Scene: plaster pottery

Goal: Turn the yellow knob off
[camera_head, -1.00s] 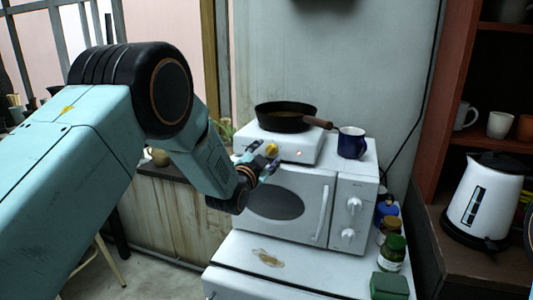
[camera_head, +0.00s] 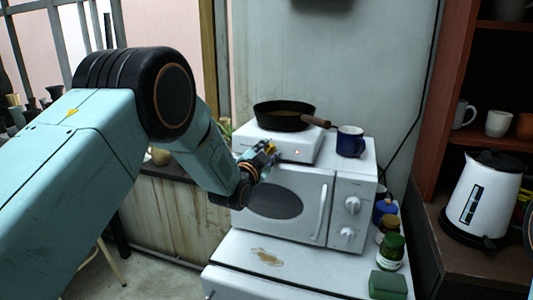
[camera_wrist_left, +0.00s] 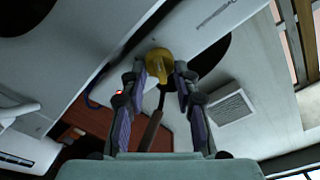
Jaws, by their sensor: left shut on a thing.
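The yellow knob (camera_head: 270,148) is on the front of a white hot plate (camera_head: 305,150), which stands on a white microwave. It also shows in the left wrist view (camera_wrist_left: 159,62), between the two fingertips. My left gripper (camera_head: 264,153) is at the hot plate's front and shut on the knob, with a fingertip on each side of it. In the left wrist view the left gripper (camera_wrist_left: 159,72) holds the knob at its tips. A small red light (camera_head: 297,152) glows on the hot plate's front, right of the knob.
A dark pan (camera_head: 284,116) sits on the hot plate, its handle pointing right. A blue mug (camera_head: 350,142) stands on the microwave (camera_head: 318,250) beside it. Several jars (camera_head: 391,253) stand right of the microwave. A white kettle (camera_head: 483,200) stands on the right counter.

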